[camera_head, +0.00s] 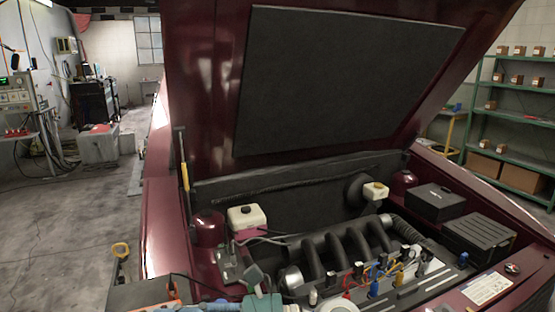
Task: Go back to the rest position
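Neither of my grippers can be made out in the head view. A dark red car stands in front of me with its hood (190,80) raised. Its open engine bay shows a ribbed black manifold (345,250), a white reservoir with a pink lower part (246,217) and a black battery box (478,236). A teal and grey item (262,303) is cut off by the bottom edge; I cannot tell what it is.
Coloured cables and connectors (375,277) lie at the front of the engine. Green shelves (510,120) with boxes stand at the right. Grey floor (60,225) is open at the left, near a workbench (18,105).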

